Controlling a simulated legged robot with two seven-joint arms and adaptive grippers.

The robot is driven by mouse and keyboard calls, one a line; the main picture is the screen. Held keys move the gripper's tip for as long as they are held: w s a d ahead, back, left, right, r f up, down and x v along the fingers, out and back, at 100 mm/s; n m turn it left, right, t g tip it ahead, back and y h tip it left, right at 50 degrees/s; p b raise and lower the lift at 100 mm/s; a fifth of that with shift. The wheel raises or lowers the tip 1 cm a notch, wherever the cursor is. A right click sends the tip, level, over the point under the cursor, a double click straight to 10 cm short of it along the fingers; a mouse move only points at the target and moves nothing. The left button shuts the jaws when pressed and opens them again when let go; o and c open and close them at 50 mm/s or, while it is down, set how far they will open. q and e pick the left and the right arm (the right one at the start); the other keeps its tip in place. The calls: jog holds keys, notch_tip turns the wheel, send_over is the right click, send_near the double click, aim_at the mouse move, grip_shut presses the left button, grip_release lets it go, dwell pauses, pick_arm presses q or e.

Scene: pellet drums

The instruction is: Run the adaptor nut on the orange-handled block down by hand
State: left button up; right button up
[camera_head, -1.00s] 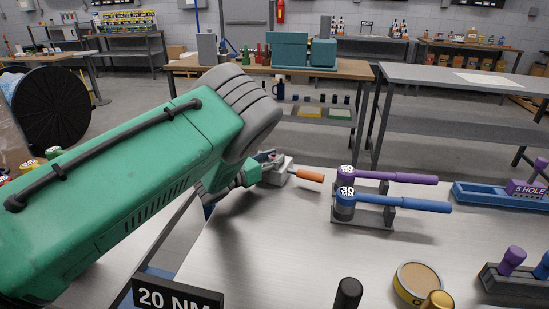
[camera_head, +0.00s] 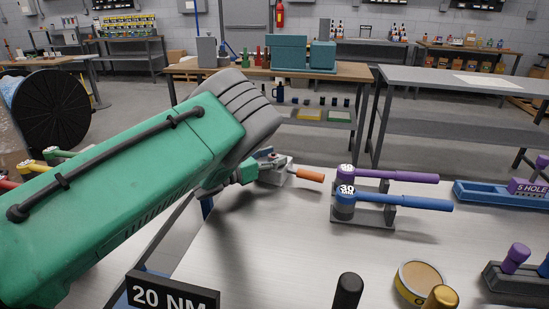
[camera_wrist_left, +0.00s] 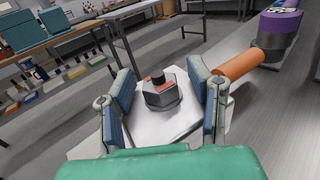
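The block with the orange handle (camera_head: 309,175) stands on the pale bench top, left of the torque-tool stand. In the left wrist view the block (camera_wrist_left: 185,122) is a light grey body, and its orange handle (camera_wrist_left: 238,66) points to the upper right. The grey hex adaptor nut (camera_wrist_left: 160,95) sits on top of the block, with a dark stem and red marks above it. My left gripper (camera_head: 262,166) is at the block. In the wrist view its fingers (camera_wrist_left: 160,80) are open on either side of the nut, with gaps showing. My right gripper is out of view.
A stand (camera_head: 363,217) with a purple-handled (camera_head: 405,177) and a blue-handled tool (camera_head: 415,203) is close to the right of the orange handle. A blue tray (camera_head: 480,195), a round tin (camera_head: 420,281) and a 20 NM sign (camera_head: 172,295) are around it.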

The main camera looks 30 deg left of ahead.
pick_arm(q)
jog(key=v, duration=1.1)
jog(key=shift+s+a+f, duration=0.15)
jog(key=shift+s+a, duration=0.15)
jog(key=shift+s, duration=0.1)
